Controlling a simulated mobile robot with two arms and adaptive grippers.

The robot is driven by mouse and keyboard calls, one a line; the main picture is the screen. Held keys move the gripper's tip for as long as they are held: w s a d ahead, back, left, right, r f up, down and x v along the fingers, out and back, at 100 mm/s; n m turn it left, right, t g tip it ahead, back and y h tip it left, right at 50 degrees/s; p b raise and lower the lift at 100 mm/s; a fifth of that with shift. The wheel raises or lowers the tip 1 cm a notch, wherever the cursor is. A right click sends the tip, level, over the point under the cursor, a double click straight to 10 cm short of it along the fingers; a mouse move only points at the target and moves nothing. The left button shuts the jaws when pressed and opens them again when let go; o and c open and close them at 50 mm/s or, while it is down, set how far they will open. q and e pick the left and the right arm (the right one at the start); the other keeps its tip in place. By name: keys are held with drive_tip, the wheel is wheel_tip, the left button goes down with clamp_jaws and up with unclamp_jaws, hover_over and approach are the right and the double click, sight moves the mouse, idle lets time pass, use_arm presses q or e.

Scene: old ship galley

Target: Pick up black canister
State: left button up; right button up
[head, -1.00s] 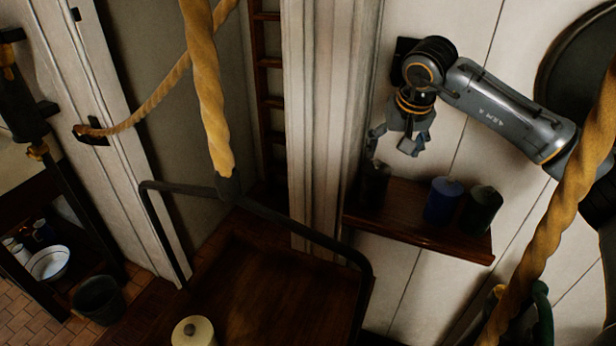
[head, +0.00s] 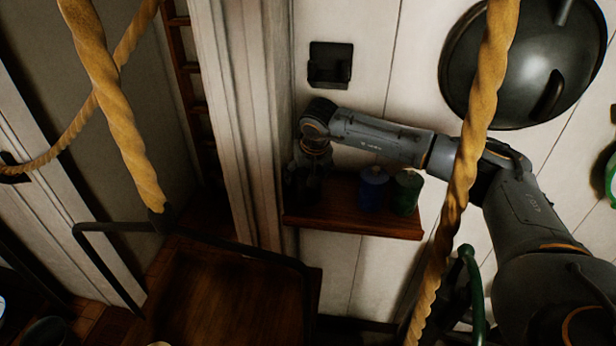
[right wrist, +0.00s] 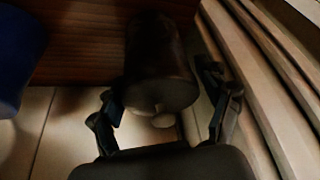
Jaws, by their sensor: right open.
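The black canister (right wrist: 160,60) stands at the left end of a wooden wall shelf. In the right wrist view it lies between the two spread fingers of my right gripper (right wrist: 165,108), with gaps at both sides. In the head view my right gripper (head: 306,182) is down at the shelf's left end. There, the dark gripper and the dark canister blend in shadow, so the canister is hard to make out. My right gripper is open and holds nothing. My left gripper is not in view.
On the shelf (head: 350,222), a blue canister (head: 373,188) and a dark green canister (head: 406,193) stand right of my gripper. A pale post (head: 240,120) rises close left of the shelf. Thick ropes (head: 478,110) hang in front. A round dark pan-like object (head: 490,70) is on the wall.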

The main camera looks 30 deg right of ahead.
drive_tip(key=shift+x, duration=1.25)
drive_tip(key=shift+r, duration=0.2)
drive_tip(key=c, duration=1.3)
drive_tip(key=shift+c, duration=0.2)
